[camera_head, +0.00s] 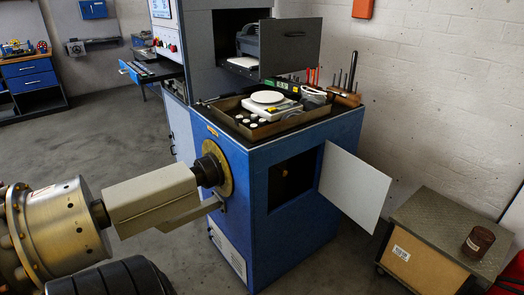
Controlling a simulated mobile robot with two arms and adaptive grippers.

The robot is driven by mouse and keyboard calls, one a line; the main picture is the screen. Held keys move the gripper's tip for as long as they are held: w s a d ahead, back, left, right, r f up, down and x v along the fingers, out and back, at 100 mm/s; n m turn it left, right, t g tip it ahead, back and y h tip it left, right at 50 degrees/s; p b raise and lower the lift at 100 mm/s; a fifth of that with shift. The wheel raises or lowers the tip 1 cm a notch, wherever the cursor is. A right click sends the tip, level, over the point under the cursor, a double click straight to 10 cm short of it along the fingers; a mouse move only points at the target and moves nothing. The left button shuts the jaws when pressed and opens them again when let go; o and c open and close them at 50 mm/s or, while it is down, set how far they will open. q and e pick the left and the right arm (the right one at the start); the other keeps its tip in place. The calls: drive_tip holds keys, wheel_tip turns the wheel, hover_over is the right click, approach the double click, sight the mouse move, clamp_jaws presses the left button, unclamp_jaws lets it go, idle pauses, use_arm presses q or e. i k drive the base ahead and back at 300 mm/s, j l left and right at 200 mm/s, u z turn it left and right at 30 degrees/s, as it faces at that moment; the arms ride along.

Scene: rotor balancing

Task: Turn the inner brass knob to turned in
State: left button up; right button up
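A small brass-coloured spot, which looks like the inner brass knob (284,173), shows inside the dark opening in the side of the blue cabinet (308,238). It is too small to tell which way it is turned. The opening's pale grey door (353,187) stands open to the right. I see neither of my grippers in the head view.
A tray (290,124) with a white scale and small parts sits on the cabinet top. A beige housing (150,199) and metal drum (62,228) fill the left front.

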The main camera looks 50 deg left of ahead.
sight(283, 172)
drive_tip(key=i+l+u, duration=0.1)
drive_tip(key=i+u, duration=0.25)
drive_tip(key=u, duration=0.15)
drive_tip(key=i+l+u, duration=0.15)
drive_tip(key=i+u, duration=0.15)
drive_tip(key=u, duration=0.15)
drive_tip(key=i+l+u, duration=0.25)
drive_tip(key=u, duration=0.25)
drive_tip(key=i+l+u, duration=0.2)
drive_tip(key=l+u, duration=0.25)
drive_tip(key=i+l+u, duration=0.1)
drive_tip(key=l+u, duration=0.4)
